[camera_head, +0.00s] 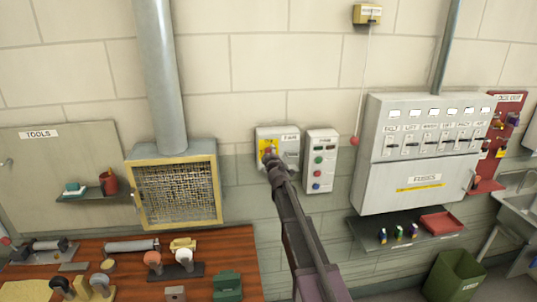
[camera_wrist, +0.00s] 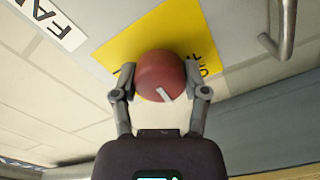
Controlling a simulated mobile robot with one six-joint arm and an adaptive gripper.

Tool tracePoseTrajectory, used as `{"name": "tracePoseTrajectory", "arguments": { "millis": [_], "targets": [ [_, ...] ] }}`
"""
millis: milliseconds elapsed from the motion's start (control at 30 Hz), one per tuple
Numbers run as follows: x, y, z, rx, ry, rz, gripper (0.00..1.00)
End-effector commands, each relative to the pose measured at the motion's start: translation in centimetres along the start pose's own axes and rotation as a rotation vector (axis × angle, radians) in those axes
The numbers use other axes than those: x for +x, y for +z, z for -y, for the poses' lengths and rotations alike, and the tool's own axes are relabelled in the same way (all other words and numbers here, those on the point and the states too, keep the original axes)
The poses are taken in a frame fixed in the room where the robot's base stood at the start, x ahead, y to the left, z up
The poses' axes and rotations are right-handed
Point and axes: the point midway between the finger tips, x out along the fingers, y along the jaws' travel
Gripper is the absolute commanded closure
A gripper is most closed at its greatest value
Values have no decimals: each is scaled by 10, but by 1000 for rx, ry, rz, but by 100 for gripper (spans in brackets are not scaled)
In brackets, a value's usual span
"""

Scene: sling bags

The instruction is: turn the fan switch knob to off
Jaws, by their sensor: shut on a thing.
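The fan switch knob (camera_wrist: 158,72) is a round red knob with a white pointer mark, set on a yellow plate (camera_wrist: 185,25) on the grey fan box (camera_head: 291,136). In the wrist view the pointer mark lies at the knob's lower right side, and the letters of OFF are partly visible at the plate's right. My gripper (camera_wrist: 159,80) has one finger on each side of the knob and is shut on it. In the head view the knob (camera_head: 268,149) is partly hidden by my gripper (camera_head: 270,158). The white FAN label (camera_wrist: 50,22) is at upper left in the wrist view.
A grey lever handle (camera_wrist: 283,28) is right of the plate. A panel with several coloured buttons (camera_head: 331,135) is mounted just right of the fan box. A yellow-framed mesh vent (camera_head: 140,205) is at left. A fuse cabinet (camera_head: 382,175) stands further right. A workbench (camera_head: 236,245) with tools is below left.

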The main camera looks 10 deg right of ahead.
Motion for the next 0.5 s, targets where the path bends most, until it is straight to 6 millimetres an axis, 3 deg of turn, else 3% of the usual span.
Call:
{"name": "tracePoseTrajectory", "arguments": {
  "millis": [500],
  "targets": [
    [2,-1,0,-78,0,-1,89]
  ]
}}
